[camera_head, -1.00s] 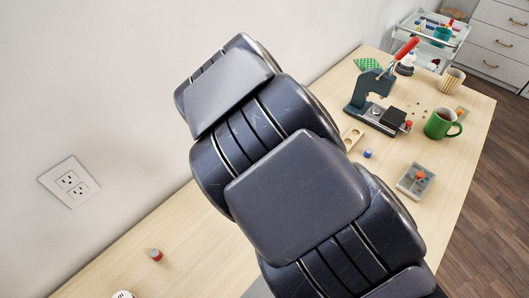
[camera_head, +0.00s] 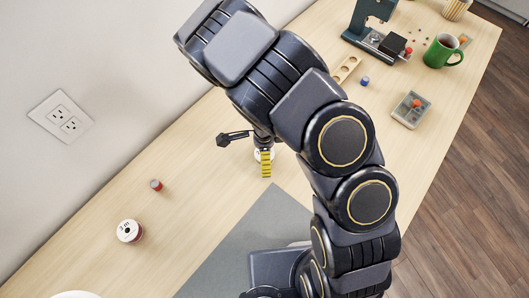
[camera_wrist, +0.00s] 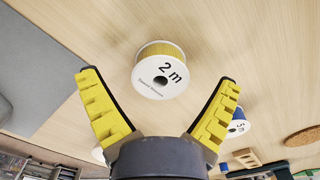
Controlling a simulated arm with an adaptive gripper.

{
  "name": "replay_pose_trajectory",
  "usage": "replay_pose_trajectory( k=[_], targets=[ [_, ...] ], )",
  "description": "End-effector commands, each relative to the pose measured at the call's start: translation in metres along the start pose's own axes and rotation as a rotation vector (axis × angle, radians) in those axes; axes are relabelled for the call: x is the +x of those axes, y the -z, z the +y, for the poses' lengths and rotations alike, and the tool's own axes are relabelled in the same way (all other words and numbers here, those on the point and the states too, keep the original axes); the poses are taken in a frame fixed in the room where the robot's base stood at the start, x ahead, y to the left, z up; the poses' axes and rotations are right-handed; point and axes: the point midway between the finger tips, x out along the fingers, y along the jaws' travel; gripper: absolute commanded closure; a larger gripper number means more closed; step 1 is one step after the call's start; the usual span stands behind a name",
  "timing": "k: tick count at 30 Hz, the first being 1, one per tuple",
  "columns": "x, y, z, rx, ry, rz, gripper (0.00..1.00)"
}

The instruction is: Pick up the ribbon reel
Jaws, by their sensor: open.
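A ribbon reel (camera_wrist: 160,72) with a white face marked "2 m" and yellow ribbon shows in the wrist view, ahead of my gripper (camera_wrist: 158,82) and between the lines of its two yellow-padded fingers. The fingers are spread wide and nothing is held. In the head view my gripper (camera_head: 250,155) is above the table near the grey mat, with a white round thing partly hidden behind it. A blue-edged reel marked "5 m" (camera_wrist: 238,128) is partly behind the right finger.
A small red-topped spool (camera_head: 156,185) stands near the wall. The grey mat (camera_head: 250,235) lies at the front. A wooden holder (camera_head: 346,69), blue spool (camera_head: 365,81), grey tray (camera_head: 411,109), green mug (camera_head: 443,51) and press (camera_head: 365,25) stand to the right.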

Motion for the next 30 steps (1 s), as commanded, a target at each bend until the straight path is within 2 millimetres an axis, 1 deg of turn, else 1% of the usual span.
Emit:
replay_pose_trajectory(
  k=[1, 3, 11, 12, 14, 15, 16, 26, 30],
  targets=[
    [0.0050, 0.0007, 0.0007, 0.001, -0.002, 0.002, 0.08],
    [0.0082, 0.0006, 0.0004, 0.000, -0.001, 0.001, 0.08],
    [0.0092, 0.0001, -0.0003, -0.001, 0.002, 0.000, 0.08],
    [0.0092, 0.0000, -0.0004, -0.001, 0.002, 0.000, 0.24],
    [0.0092, 0.0000, -0.0004, -0.001, 0.002, 0.000, 0.49],
    [0.0092, 0.0000, -0.0004, -0.001, 0.002, 0.000, 0.66],
    [0.0092, 0.0000, -0.0004, -0.001, 0.002, 0.000, 0.71],
    [0.0085, -0.0002, -0.0005, -0.001, 0.002, 0.000, 0.72],
    [0.0034, -0.0004, -0.0009, -0.002, 0.003, -0.001, 0.72]
  ],
)
